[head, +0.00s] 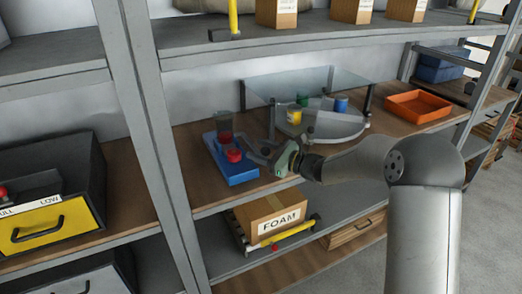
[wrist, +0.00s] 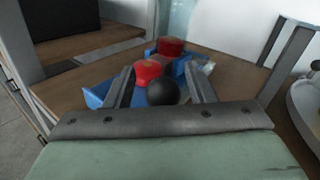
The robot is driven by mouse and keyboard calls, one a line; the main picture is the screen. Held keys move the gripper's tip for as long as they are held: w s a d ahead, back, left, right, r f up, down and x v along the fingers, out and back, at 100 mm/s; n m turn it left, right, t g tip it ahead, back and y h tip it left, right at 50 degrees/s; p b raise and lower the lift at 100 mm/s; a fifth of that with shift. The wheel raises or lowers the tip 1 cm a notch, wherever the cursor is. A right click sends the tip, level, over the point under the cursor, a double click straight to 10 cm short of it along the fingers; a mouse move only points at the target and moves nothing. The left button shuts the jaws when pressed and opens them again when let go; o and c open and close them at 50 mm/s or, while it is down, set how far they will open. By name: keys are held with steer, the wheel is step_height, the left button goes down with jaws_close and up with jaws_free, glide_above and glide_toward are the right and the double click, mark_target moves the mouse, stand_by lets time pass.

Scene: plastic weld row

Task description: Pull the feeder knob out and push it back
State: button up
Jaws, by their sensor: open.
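The feeder is a blue unit (head: 232,165) on the wooden shelf, with a dark see-through cylinder (head: 225,122) at its back and a red knob-like part (head: 234,155) on top. In the wrist view the red part (wrist: 148,71) and a black ball knob (wrist: 163,92) show between the fingers, with a red cylinder base (wrist: 171,46) behind. The black ball is closest to the palm. I cannot tell whether the fingers touch it. My gripper (head: 255,149) is open, at the feeder's right side; it also shows in the wrist view (wrist: 160,72).
A glass-shielded grey stand (head: 335,130) with several coloured cups is right of the feeder. An orange tray (head: 418,106) lies farther right. A rack post (head: 150,120) stands left. A FOAM box (head: 270,220) is on the shelf below. Bare wood lies between stand and tray.

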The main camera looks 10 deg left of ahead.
steer(key=b+v, duration=0.1)
steer(key=v, duration=1.6)
steer(key=shift+d, duration=0.15)
